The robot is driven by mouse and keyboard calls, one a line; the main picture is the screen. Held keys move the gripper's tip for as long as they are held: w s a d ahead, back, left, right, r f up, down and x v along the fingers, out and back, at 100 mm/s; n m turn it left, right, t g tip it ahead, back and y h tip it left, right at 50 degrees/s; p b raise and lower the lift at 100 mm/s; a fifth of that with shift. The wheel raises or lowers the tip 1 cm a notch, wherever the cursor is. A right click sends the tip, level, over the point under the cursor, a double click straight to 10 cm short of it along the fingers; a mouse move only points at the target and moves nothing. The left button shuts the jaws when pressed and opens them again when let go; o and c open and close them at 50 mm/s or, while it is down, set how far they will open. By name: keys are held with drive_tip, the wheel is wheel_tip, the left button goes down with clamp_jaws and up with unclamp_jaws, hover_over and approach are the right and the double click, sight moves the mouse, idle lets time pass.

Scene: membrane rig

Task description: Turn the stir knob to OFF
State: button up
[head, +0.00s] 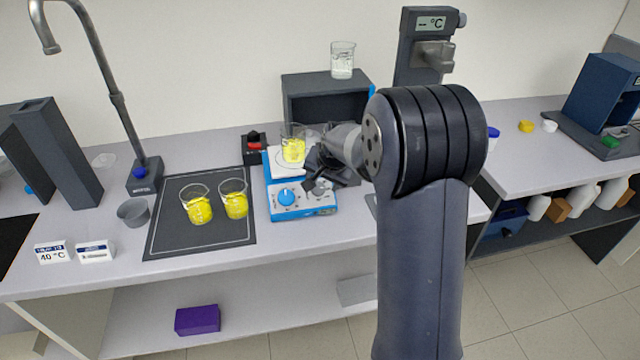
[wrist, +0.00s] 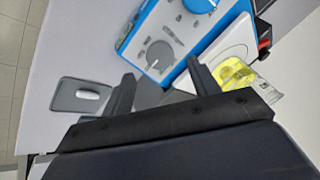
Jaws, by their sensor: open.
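The blue hotplate stirrer (head: 305,213) stands on the bench. It has a white top plate (wrist: 228,48) and a front panel. In the head view a blue knob (head: 287,197) shows at the panel's left; my gripper partly covers the panel's right. In the wrist view a grey round knob (wrist: 160,55) faces my jaws, and a second knob (wrist: 199,5) is cut by the top edge. The panel lettering is too small to read, so I cannot tell which is the stir knob. My gripper (head: 318,182) is open and empty, its fingers (wrist: 163,87) apart from the grey knob.
A beaker of yellow contents (head: 294,149) stands on the top plate. Two more yellow beakers (head: 218,205) stand on a dark mat (head: 178,242) to the left. A small grey tray (wrist: 68,97) with a white piece lies beside the stirrer. A dark box (head: 325,83) stands behind.

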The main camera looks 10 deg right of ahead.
sight(319, 188)
drive_tip(key=shift+p+x, duration=0.5)
drive_tip(key=shift+x, duration=2.2)
drive_tip(key=shift+c, duration=0.4)
drive_tip(key=c, duration=0.9)
